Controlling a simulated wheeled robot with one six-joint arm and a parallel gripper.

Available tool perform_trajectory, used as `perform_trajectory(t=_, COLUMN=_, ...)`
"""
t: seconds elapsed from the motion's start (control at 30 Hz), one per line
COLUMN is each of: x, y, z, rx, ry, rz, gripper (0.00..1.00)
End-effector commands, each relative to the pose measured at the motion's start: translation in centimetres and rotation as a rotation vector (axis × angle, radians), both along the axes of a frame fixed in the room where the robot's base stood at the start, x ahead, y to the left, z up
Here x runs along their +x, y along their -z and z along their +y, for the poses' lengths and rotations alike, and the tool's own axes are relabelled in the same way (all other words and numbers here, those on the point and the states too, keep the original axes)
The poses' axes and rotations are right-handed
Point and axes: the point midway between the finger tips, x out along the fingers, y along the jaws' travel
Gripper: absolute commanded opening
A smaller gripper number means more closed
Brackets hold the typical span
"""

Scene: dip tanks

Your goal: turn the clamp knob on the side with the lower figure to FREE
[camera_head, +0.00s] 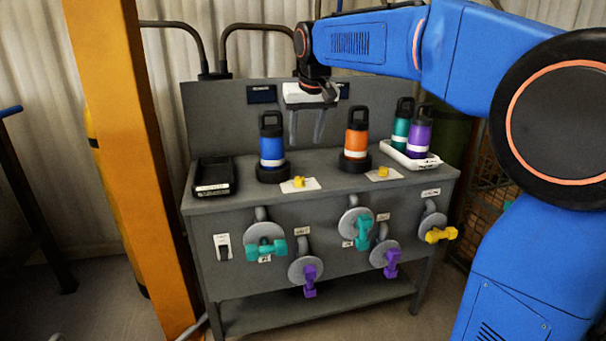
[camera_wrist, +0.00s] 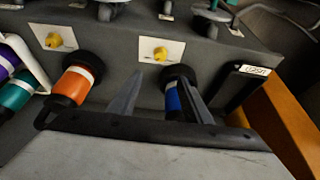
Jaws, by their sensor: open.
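Two small yellow clamp knobs sit on white plates on the grey bench top. The left one (camera_head: 299,182) is in front of the blue bottle (camera_head: 271,145), the right one (camera_head: 383,171) in front of the orange bottle (camera_head: 356,138). The wrist view shows them reversed: the blue-side knob (camera_wrist: 160,53) and the orange-side knob (camera_wrist: 53,40). Two dark displays, left (camera_head: 262,94) and right (camera_head: 344,90), are on the back panel; their figures are unreadable and the right one is partly hidden. My gripper (camera_head: 305,142) is open and empty, above the bench between the bottles.
A black box (camera_head: 214,177) stands at the bench's left. A white tray (camera_head: 418,161) with teal and purple bottles is at the right. Several valves with coloured handles (camera_head: 266,248) line the front. An orange post (camera_head: 134,150) stands at the left.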

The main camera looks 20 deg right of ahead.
Motion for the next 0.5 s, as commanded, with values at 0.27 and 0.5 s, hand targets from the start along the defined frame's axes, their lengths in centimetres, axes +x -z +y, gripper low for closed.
perform_trajectory(t=0.27, x=1.8, y=4.6, z=0.0, rx=-0.001, ry=0.0, rz=0.004, gripper=0.45)
perform_trajectory(t=0.5, x=3.4, y=8.5, z=0.0, rx=-0.001, ry=0.0, rz=0.004, gripper=0.45)
